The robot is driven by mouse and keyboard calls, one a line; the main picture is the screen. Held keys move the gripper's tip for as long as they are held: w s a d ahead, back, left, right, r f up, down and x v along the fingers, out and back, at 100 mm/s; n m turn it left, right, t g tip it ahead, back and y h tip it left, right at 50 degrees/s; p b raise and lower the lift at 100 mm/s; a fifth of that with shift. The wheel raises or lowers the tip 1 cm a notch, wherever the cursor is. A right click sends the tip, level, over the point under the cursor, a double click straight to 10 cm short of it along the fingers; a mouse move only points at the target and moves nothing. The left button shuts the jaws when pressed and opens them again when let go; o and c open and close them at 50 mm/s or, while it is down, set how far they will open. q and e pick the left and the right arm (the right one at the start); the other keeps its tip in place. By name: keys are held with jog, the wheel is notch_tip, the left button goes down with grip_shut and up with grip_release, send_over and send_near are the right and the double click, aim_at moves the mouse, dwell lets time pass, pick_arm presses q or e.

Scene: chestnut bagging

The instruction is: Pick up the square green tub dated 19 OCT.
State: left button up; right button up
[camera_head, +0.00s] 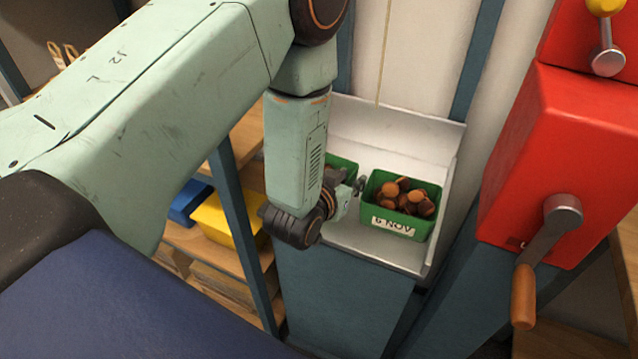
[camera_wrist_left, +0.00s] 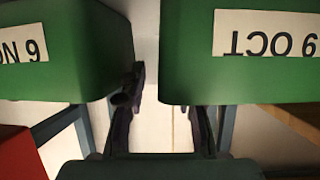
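The green tub dated 19 OCT shows in the left wrist view (camera_wrist_left: 180,50), upper right, its label upside down and cut off by the edge. In the head view, a green tub (camera_head: 341,166) left of my gripper is mostly hidden behind my left arm, its label out of sight. A second green tub (camera_head: 405,224), labelled 6 NOV and holding brown chestnuts, stands to its right; it is at the left in the wrist view (camera_wrist_left: 75,80). My right gripper is out of view.
The tubs stand in a white tray (camera_head: 440,200) with raised back and side walls. A red machine (camera_head: 560,150) with a crank handle (camera_head: 523,295) stands to the right. Yellow (camera_head: 222,222) and blue (camera_head: 186,203) bins sit on wooden shelving at the left.

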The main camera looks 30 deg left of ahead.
pick_arm(q)
jog(key=shift+a+f, duration=0.1)
jog(key=shift+w+f, duration=0.1)
jog(key=shift+w, duration=0.1)
jog(key=shift+c, duration=1.4)
jog(key=shift+s, duration=0.15)
grip_shut()
